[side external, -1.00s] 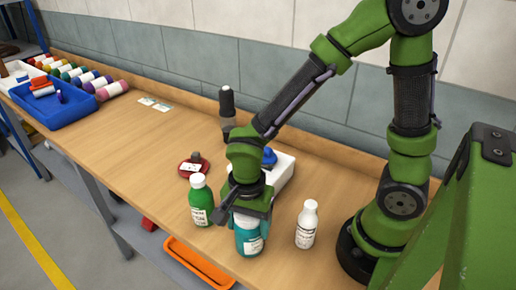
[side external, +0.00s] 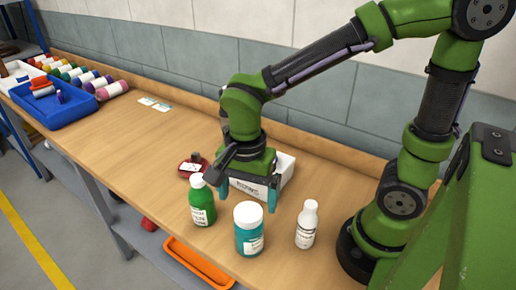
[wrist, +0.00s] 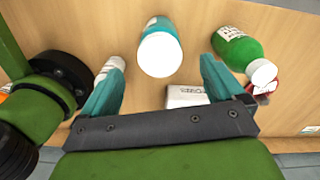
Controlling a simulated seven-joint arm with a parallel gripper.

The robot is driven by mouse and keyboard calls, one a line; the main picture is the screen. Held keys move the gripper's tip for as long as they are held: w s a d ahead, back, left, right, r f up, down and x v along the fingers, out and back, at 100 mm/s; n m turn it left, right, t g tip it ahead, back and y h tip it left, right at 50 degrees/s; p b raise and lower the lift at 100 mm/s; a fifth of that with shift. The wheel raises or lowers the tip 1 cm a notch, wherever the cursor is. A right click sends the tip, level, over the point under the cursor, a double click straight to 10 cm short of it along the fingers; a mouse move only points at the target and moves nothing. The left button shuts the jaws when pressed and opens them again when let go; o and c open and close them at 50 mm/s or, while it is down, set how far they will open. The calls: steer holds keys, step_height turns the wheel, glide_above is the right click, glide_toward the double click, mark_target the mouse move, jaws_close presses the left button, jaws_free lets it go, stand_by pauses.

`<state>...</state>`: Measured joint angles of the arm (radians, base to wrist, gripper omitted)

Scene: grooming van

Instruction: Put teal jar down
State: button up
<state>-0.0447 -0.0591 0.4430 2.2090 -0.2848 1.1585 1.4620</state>
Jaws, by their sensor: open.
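The teal jar (side external: 249,232) with a white lid stands upright on the wooden bench near its front edge. It also shows in the wrist view (wrist: 160,50), beyond the open fingers. My gripper (side external: 247,196) is open and empty, raised behind the jar and apart from it. In the wrist view my gripper's two teal fingertips (wrist: 160,68) are spread wide.
A green bottle (side external: 201,203) stands left of the jar, a white bottle (side external: 306,226) right of it. Behind are a white box (side external: 284,172), partly hidden by my gripper, and a red dish (side external: 190,168). A blue tray (side external: 55,118) sits far left. The bench middle is clear.

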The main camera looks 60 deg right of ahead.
step_height(320, 180, up, 3)
steer(key=shift+r, duration=0.1)
steer(key=d+r+n+t+y, duration=0.1)
steer(key=d+r+n+t, duration=0.2)
steer(key=d+n, duration=0.2)
steer(key=s+d+r+n+t+y, duration=0.1)
steer(key=d+r+n+t, duration=0.2)
steer(key=d+n+t, duration=0.1)
steer(key=shift+s+d+r+n, duration=0.2)
steer(key=shift+d+n, duration=0.55)
steer(key=shift+n, duration=0.25)
